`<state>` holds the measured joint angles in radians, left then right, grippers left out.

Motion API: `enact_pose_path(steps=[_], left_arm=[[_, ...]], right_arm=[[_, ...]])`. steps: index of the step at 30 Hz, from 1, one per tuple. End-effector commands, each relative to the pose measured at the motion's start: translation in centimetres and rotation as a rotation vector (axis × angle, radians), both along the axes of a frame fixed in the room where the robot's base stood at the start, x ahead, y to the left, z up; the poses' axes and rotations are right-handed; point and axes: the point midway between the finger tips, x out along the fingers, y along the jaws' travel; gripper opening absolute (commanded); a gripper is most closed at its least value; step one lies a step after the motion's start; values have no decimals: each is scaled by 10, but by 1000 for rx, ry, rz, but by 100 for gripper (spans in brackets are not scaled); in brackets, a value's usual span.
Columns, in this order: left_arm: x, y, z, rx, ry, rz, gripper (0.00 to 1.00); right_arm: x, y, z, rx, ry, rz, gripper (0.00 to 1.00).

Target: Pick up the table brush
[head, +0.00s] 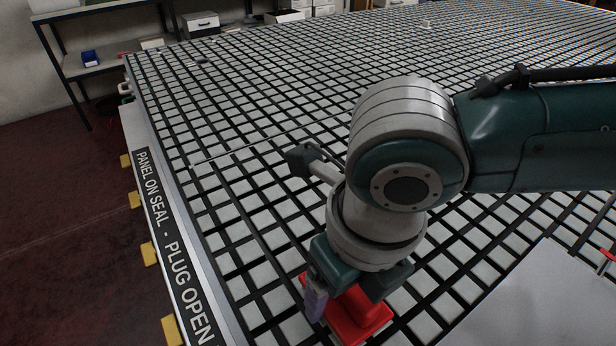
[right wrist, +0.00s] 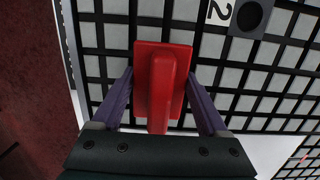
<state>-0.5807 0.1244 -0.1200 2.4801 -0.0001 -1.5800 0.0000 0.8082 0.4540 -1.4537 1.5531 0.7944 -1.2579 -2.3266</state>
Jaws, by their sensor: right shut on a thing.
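The table brush is red with a flat rectangular body and a raised grip along its middle. It shows in the head view (head: 368,312) under my right gripper and in the right wrist view (right wrist: 174,65) between the fingers. My right gripper (head: 335,300) points down at the grid table near its front left side and is shut on the brush. Its purple fingers lie on both sides of the brush in the right wrist view (right wrist: 158,95). The gripper hides part of the brush in the head view. I cannot tell whether the brush touches the table. My left gripper is out of view.
The grid table (head: 240,215) has a lettered left edge (head: 172,240) with yellow tabs. A pale flat panel (head: 515,300) lies at the lower right, with a red-tipped item (head: 608,255) beside it. Shelves (head: 95,68) stand behind the table. The grid's far part is mostly clear.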

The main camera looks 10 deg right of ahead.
Motion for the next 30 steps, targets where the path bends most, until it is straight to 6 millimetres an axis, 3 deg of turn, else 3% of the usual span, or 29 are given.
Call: enact_pose_path(steps=[8,14,17,24,30], left_arm=[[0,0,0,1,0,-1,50],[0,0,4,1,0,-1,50],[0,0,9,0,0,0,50],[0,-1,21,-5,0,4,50],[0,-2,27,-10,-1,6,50]], right_arm=[[0,0,1,1,-2,0,12],[1,0,16,2,-3,0,12],[1,0,35,1,-5,2,12],[2,0,110,3,-8,2,12],[2,0,163,2,-7,1,12]])
